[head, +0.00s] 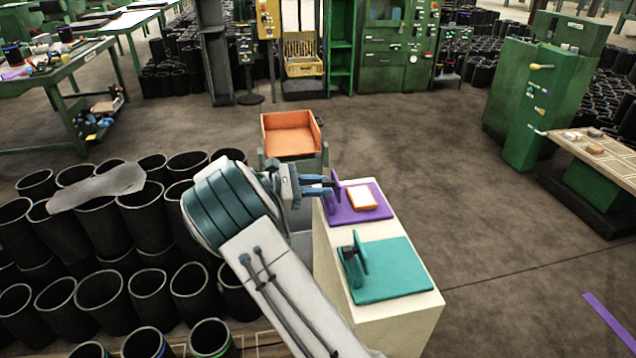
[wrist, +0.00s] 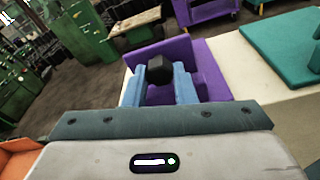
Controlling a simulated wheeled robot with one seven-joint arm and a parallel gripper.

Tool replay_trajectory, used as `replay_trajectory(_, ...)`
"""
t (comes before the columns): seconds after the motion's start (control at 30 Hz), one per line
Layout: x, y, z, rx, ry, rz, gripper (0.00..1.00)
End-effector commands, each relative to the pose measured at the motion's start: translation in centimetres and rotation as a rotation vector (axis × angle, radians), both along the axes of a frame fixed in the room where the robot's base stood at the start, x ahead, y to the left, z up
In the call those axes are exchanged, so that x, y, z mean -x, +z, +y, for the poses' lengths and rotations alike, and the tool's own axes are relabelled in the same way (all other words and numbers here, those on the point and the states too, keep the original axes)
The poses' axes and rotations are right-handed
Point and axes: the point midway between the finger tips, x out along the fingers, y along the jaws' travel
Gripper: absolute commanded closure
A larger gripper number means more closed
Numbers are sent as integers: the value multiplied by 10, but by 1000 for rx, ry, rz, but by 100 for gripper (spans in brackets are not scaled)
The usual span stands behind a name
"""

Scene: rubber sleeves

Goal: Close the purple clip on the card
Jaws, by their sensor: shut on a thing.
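The purple clip (head: 335,186) stands raised at the left edge of its flat purple board. Its purple plate (wrist: 205,66) fills the area beyond my fingers in the wrist view. The card (head: 362,198), white with an orange border, lies on the board to the right of the clip; I cannot make it out in the wrist view. My gripper (head: 327,187) reaches in from the left with blue fingers. In the wrist view my gripper (wrist: 160,80) is shut on the clip's black knob (wrist: 160,68).
A teal board (head: 395,272) with its own raised teal clip (head: 358,259) lies nearer on the same cream stand (head: 400,318). An orange tray (head: 290,137) stands behind. Black rubber sleeves (head: 100,290) crowd the left.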

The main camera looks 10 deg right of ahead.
Motion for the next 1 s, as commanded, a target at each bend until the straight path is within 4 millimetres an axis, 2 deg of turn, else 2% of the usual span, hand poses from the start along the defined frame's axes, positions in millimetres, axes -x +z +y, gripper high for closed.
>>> replay_trajectory(0.03,0,8,-2,-41,-1,-2,98)
replay_trajectory(0.33,0,18,-14,-319,-1,-3,98)
replay_trajectory(1.0,0,21,-50,-955,-4,-7,98)
